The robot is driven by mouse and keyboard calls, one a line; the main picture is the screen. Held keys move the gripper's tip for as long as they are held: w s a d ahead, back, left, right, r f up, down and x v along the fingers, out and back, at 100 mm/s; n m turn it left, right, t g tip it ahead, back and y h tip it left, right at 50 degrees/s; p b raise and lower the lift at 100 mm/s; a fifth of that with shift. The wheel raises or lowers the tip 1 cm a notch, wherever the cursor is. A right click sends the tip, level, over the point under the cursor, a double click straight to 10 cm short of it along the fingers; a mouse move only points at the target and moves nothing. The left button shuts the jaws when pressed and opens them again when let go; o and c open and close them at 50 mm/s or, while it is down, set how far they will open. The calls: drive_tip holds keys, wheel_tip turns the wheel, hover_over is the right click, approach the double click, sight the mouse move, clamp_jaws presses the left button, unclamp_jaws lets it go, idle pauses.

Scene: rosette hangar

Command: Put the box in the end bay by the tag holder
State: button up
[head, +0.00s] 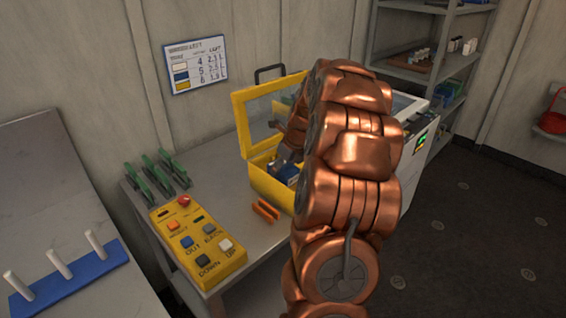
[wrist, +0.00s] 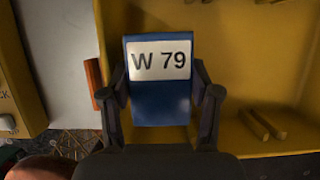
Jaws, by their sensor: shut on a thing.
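My gripper (wrist: 160,100) is shut on a blue box (wrist: 160,105) with a white label reading "W 79", one finger on each side of it. The box is over or inside the left end of an open yellow case (wrist: 235,45), close to its left wall. I cannot tell whether it touches the floor of the case. In the head view the box (head: 287,174) shows partly behind my arm, inside the yellow case (head: 262,182). An orange piece (wrist: 94,82), possibly the tag holder, is just outside the left wall; it also shows in the head view (head: 266,211).
Low yellow ribs (wrist: 266,124) stand on the case floor to the right. The case's clear-windowed lid (head: 262,118) stands open behind. A yellow button panel (head: 198,241) and green racks (head: 158,175) are left on the grey table. My arm hides the case's right part.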

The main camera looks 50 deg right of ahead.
drive_tip(key=shift+f, duration=1.9)
drive_tip(key=o, duration=1.3)
drive_tip(key=shift+f, duration=0.1)
drive_tip(key=shift+o, duration=0.2)
drive_tip(key=shift+a, duration=0.1)
drive_tip(key=v, duration=1.2)
